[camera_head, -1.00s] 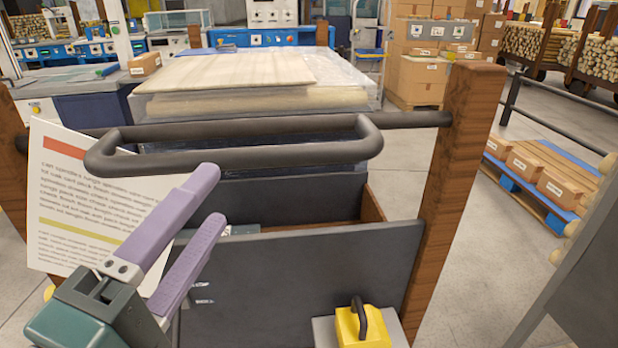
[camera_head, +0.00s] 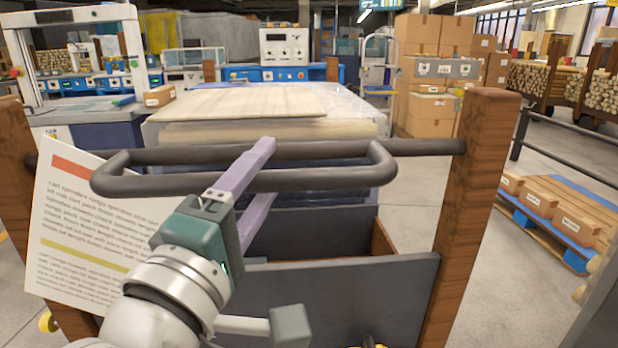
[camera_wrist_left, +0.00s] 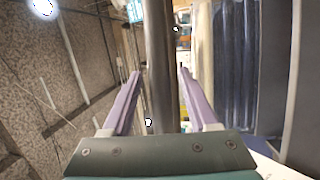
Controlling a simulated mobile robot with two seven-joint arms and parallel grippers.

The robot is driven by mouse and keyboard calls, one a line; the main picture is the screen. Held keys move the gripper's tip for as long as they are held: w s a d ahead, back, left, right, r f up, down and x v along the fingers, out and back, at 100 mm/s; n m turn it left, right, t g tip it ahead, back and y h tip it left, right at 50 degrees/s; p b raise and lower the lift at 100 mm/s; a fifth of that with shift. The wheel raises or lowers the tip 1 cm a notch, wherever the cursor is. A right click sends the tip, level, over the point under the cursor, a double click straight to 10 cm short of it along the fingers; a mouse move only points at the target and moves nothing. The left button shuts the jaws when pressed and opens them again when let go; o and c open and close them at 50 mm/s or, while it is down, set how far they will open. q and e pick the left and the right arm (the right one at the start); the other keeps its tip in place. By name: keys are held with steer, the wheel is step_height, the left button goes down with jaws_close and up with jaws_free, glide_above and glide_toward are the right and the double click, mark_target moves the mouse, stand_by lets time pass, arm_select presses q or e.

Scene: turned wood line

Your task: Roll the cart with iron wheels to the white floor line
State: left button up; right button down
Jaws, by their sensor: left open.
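The cart (camera_head: 340,292) stands close in front of me, with dark grey panels, brown wooden posts and a dark handle loop (camera_head: 330,178). My left gripper (camera_head: 267,172) is open at the handle. One purple finger passes above its near bar and the other lies below it. In the left wrist view the dark bar (camera_wrist_left: 160,70) runs between the two open fingers (camera_wrist_left: 158,72), with gaps showing beside it. The cart's wheels cannot be made out clearly. No white floor line is seen. My right gripper is not in view.
A printed sheet (camera_head: 95,230) hangs at the cart's left. Beyond the cart stands a wrapped stack of boards (camera_head: 260,110). A blue pallet with cartons (camera_head: 570,245) and a dark railing (camera_head: 570,150) are at the right. Grey floor (camera_head: 490,240) shows between cart and pallet.

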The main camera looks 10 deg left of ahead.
arm_select(q)
jaws_close()
stand_by(0.4)
stand_by(0.9)
